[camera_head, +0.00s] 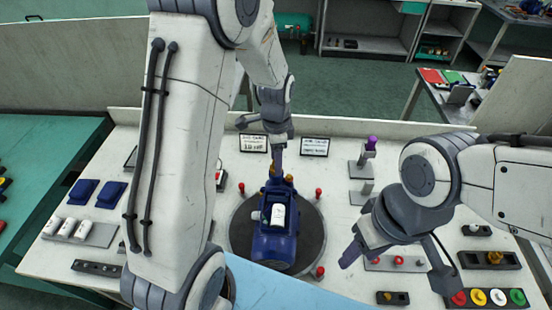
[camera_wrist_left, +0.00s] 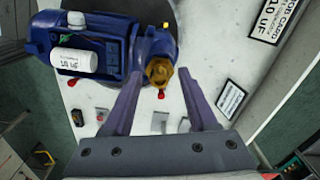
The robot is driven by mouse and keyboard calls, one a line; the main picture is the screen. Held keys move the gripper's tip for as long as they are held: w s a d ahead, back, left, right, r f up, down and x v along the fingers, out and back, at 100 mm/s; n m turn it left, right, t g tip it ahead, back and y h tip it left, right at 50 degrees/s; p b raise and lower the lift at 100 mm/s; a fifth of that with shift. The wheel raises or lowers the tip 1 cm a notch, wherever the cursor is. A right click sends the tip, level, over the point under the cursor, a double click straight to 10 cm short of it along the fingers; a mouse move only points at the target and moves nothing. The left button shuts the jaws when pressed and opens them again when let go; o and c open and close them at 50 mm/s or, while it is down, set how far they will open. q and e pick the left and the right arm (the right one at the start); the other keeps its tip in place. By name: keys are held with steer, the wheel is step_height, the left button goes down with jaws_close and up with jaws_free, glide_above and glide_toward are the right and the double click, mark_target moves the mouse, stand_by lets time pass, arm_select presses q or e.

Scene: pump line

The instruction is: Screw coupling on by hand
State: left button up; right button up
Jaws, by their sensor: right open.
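The blue pump (camera_head: 275,245) sits on a round dark turntable (camera_head: 240,225) in the head view, with a white capacitor (camera_head: 278,215) on top. A brass coupling-like fitting (camera_wrist_left: 158,73) shows at the end of the pump (camera_wrist_left: 105,40) in the left wrist view; I cannot tell whether it is seated. My left gripper (camera_head: 278,168) is at the pump's far end. In the wrist view its fingers stand apart, with the brass fitting between or just beyond the tips (camera_wrist_left: 160,82). My right gripper (camera_head: 395,262) is open and empty over the bench, right of the turntable.
Red-topped pegs (camera_head: 319,192) stand around the turntable. A holder with a brass part (camera_head: 494,257) and a row of coloured buttons (camera_head: 498,297) lie at right. Blue parts (camera_head: 110,194) and white cylinders (camera_head: 68,228) lie at left. Two cards (camera_head: 315,147) stand at the back.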

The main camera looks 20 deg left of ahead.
arm_select(q)
steer(key=shift+r+n+p, duration=0.1)
steer(key=shift+n+p, duration=0.2)
steer(key=shift+n, duration=1.4)
steer(key=shift+n+p, duration=0.4)
steer(key=shift+n, duration=1.4)
jaws_close()
